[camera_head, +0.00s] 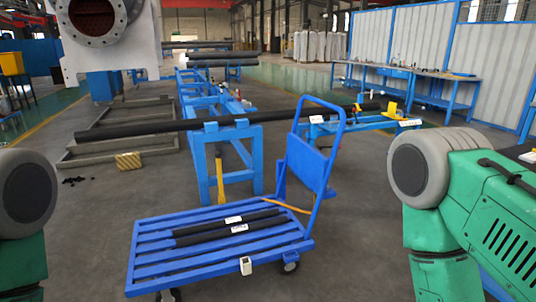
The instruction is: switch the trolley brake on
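A blue trolley (160,261) with a slatted flat bed stands on the floor in front of me. Its upright handle (333,152) rises at the right end of the bed. Two dark rods (215,229) with white labels lie on the slats. A small white box-like part (246,265) is fixed at the front edge of the bed. A caster wheel (290,267) shows under the right front corner. I cannot make out the brake for certain or its state. Parts of my two arms show at the left and right edges, but neither gripper is in view.
A blue stand (225,160) behind the trolley carries a long dark pipe (170,127). A blue workbench (430,98) lines the right wall. A small yellowish block (129,161) lies on the floor at the left. Grey floor is clear around the trolley's front.

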